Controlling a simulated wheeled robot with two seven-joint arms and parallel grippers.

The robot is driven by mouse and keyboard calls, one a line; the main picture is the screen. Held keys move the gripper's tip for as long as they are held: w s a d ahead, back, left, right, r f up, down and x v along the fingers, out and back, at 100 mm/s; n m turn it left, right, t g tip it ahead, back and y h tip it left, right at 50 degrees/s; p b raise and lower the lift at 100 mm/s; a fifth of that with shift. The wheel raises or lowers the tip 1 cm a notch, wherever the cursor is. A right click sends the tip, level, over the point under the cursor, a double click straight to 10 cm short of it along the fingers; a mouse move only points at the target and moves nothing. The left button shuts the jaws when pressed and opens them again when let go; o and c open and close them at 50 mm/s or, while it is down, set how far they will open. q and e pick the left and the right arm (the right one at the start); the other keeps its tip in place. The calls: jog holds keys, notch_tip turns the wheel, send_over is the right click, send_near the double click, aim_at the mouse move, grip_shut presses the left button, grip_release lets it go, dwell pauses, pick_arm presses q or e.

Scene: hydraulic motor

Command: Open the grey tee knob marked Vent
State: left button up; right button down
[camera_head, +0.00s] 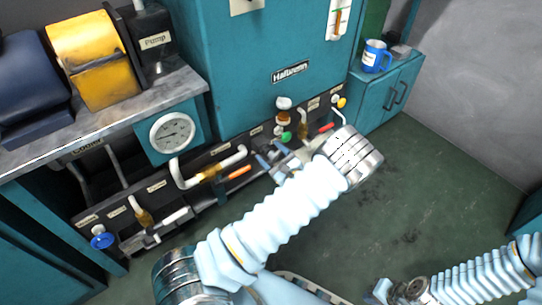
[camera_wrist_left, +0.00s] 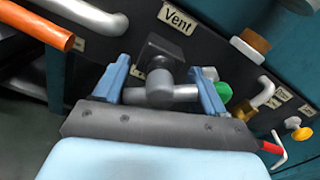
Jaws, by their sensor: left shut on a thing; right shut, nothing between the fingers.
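The grey tee knob (camera_wrist_left: 160,92) is in the left wrist view, just below the label reading Vent (camera_wrist_left: 177,19). Its crossbar runs sideways between the two blue fingers of my left gripper (camera_wrist_left: 163,88), which is shut on it. In the head view my left gripper (camera_head: 272,160) reaches the dark valve panel from the lower right, and its fingers and wrist hide much of the knob. My right gripper (camera_head: 380,292) is at the bottom right of the head view, shut and empty, away from the panel.
A green knob (camera_head: 287,137) is close to the right of my left gripper. An orange handle (camera_head: 240,171) is to its left and a red handle (camera_head: 326,127) to its right. A gauge (camera_head: 172,132) hangs above the panel. The green floor (camera_head: 440,190) at right is clear.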

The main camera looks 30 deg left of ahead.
pick_arm(q)
jog(key=n+b, duration=0.1)
jog(key=n, duration=0.1)
jog(key=n+b, duration=0.1)
jog(key=n, duration=0.2)
jog(key=shift+f+n, duration=0.2)
jog(key=shift+n, duration=0.1)
jog(key=n+b, duration=0.3)
jog(key=n, duration=0.2)
jog(key=shift+r+n, duration=0.1)
jog(key=shift+n, duration=0.3)
jog(key=o, duration=0.9)
jog(key=p+v, duration=0.1)
jog(key=v, duration=1.3)
jog(key=shift+a+p, duration=0.1)
jog(key=shift+p, duration=0.25)
